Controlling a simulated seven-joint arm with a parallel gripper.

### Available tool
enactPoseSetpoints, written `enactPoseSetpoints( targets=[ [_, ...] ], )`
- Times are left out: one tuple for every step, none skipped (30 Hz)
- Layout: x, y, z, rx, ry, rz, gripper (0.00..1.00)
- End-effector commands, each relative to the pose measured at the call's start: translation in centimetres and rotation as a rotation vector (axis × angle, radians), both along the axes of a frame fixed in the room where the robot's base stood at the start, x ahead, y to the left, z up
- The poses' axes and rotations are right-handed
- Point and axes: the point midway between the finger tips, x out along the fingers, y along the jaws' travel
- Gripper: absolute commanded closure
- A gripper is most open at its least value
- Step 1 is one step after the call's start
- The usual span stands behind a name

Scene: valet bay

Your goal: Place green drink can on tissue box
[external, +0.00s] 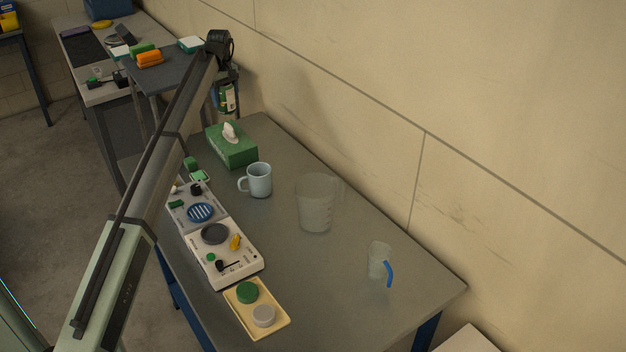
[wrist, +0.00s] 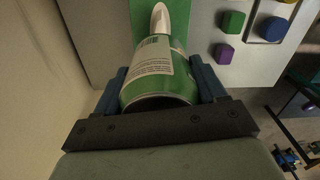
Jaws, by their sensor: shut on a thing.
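The green drink can (wrist: 160,75) with a white label is held between the two fingers of my gripper (wrist: 163,88) in the wrist view. In the external view my gripper (external: 228,84) is shut on the can (external: 228,98), which hangs above and a little behind the tissue box. The green tissue box (external: 232,148), with a white tissue standing up from its top, sits on the grey table. In the wrist view the box (wrist: 142,12) shows beyond the can, partly hidden by it, with its tissue (wrist: 160,18) in view.
A light blue mug (external: 259,180) stands close to the box. A clear measuring jug (external: 316,205) and a clear cup with a blue handle (external: 379,262) stand farther right. A control panel (external: 214,232) and a yellow tray (external: 238,309) lie at the left edge. The wall runs behind.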

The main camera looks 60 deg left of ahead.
Motion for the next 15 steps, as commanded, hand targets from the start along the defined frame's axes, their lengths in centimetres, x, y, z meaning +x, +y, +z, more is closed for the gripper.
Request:
enactPoseSetpoints(
  targets=[
    [0.0, 0.0, -0.4, 0.0, 0.0, -0.004, 0.75],
    [0.0, 0.0, -0.7, 0.0, 0.001, -0.006, 0.75],
    [-0.1, -0.1, -1.2, -0.001, 0.001, -0.006, 0.75],
    [-0.1, -0.1, -1.6, -0.001, 0.001, -0.006, 0.75],
    [-0.1, -0.1, -2.0, -0.001, 0.002, -0.005, 0.75],
    [-0.1, -0.1, -2.7, -0.001, 0.001, -0.005, 0.75],
    [-0.1, -0.1, -3.2, -0.001, 0.001, -0.005, 0.75],
    [-0.1, -0.1, -3.7, -0.001, 0.001, -0.005, 0.75],
    [-0.1, -0.1, -4.4, -0.001, 0.001, -0.004, 0.75],
    [-0.1, -0.1, -4.8, -0.001, 0.001, -0.004, 0.75],
    [-0.1, -0.1, -5.2, -0.001, 0.001, -0.004, 0.75],
    [-0.1, -0.1, -5.6, -0.001, 0.001, -0.004, 0.75],
    [-0.1, -0.1, -5.8, 0.0, 0.001, -0.004, 0.75],
    [0.0, -0.1, -5.9, 0.0, 0.0, -0.004, 0.75],
    [0.0, 0.0, -6.1, 0.0, 0.0, -0.004, 0.75]
  ],
)
